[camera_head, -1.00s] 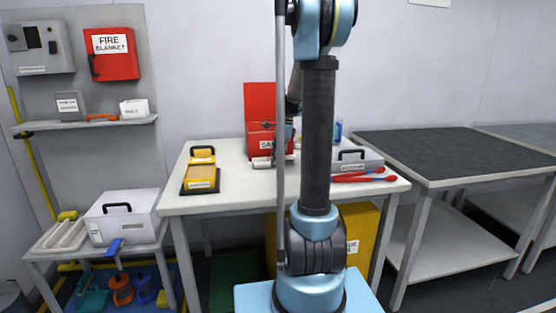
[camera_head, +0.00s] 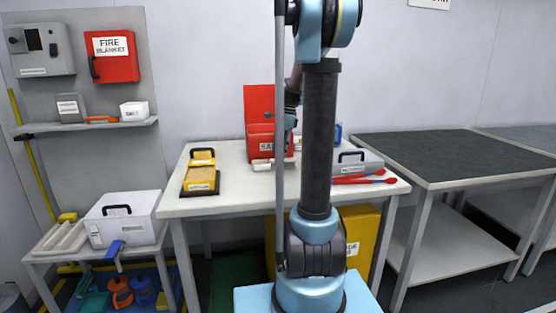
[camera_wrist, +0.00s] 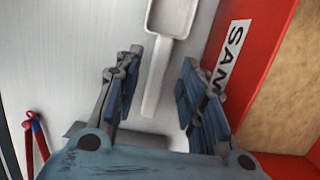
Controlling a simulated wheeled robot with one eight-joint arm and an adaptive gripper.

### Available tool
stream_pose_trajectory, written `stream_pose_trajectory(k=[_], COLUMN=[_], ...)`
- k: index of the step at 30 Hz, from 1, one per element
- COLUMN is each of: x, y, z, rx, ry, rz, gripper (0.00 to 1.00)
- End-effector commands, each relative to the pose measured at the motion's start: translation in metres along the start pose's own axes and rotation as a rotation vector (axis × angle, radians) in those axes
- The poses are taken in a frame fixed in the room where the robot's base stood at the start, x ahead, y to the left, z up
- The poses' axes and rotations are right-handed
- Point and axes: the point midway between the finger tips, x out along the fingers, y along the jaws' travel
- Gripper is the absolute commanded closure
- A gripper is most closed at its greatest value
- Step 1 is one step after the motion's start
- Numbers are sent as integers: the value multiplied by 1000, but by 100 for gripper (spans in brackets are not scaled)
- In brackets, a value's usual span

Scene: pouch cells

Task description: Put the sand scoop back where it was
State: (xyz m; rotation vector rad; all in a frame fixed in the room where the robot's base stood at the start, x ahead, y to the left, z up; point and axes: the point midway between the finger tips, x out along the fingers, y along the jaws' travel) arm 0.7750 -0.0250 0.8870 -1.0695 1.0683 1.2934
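The sand scoop (camera_wrist: 155,75) is pale grey-white, with its pan at the top of the wrist view and its handle pointing toward my gripper. In the head view the scoop (camera_head: 262,164) shows as a small pale shape on the white table, in front of the red sand box (camera_head: 259,128). My gripper (camera_wrist: 158,78) is open, with one finger on each side of the handle and gaps between. Whether the fingertips reach the handle's height is unclear. The red sand box (camera_wrist: 262,55), with its label and sand inside, is right of the gripper. My arm partly hides the box in the head view.
On the white table (camera_head: 232,190), a yellow case (camera_head: 200,174) stands left and a grey case (camera_head: 357,161) right, beside red-handled tools (camera_head: 364,180). They also show at the wrist view's left edge (camera_wrist: 35,130). A dark-topped table (camera_head: 450,155) at right is clear.

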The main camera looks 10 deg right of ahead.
Motion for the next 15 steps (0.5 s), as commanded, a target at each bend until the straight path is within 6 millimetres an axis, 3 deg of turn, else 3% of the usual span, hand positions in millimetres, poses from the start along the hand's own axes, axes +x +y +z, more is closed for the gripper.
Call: stream_pose_trajectory(k=[6,15], x=[-40,-69], y=[0,0], z=[0,-1], rx=[2,1], ry=[0,0], rz=[0,0], gripper=[63,63])
